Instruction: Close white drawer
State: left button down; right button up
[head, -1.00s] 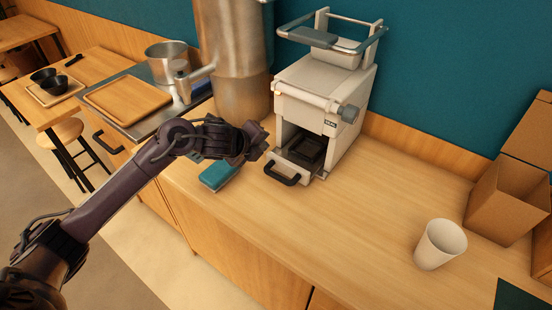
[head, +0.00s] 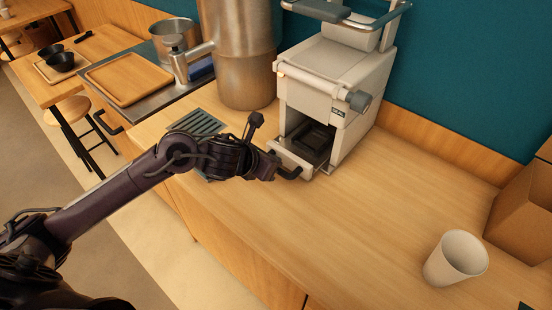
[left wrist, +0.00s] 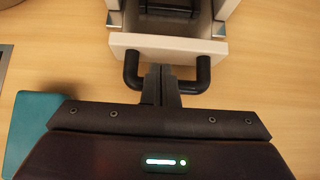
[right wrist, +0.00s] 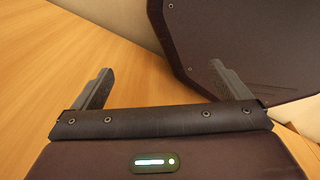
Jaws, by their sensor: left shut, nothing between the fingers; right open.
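The white drawer (head: 300,158) of the white sealing machine (head: 335,85) sticks out at the front, with its black handle (head: 290,172) facing me. A dark tray (head: 312,138) sits inside the opening. My left gripper (head: 272,168) is shut and empty at the handle. In the left wrist view, its fingertips (left wrist: 160,70) are between the two legs of the handle (left wrist: 204,75), close to the drawer front (left wrist: 170,48); I cannot tell if they touch it. My right gripper (right wrist: 163,80) is open and empty, seen only in the right wrist view.
A teal block (left wrist: 32,125) lies left of my left gripper. A slatted drip tray (head: 198,122) and a metal urn (head: 243,65) stand left of the machine. A white cup (head: 455,258) and cardboard boxes (head: 520,215) are at right. The counter between is clear.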

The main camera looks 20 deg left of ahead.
aim_at(289, 146)
pick_arm(q)
jog(key=shift+x, duration=1)
jog(key=shift+w, duration=0.25)
jog(key=w, duration=0.1)
jog(key=w+d+b, duration=0.1)
jog(key=w, duration=0.1)
jog(key=w+d+b, duration=0.1)
jog(key=shift+w+f, duration=0.1)
jog(key=shift+w, duration=0.3)
jog(key=shift+r, duration=0.3)
pick_arm(e)
jog(key=shift+w+d+f, duration=0.1)
jog(key=shift+w+f, duration=0.1)
jog(key=shift+f, duration=0.4)
jog(key=shift+w+d+f, duration=0.1)
jog(key=shift+w+f, duration=0.1)
jog(key=shift+f, duration=0.35)
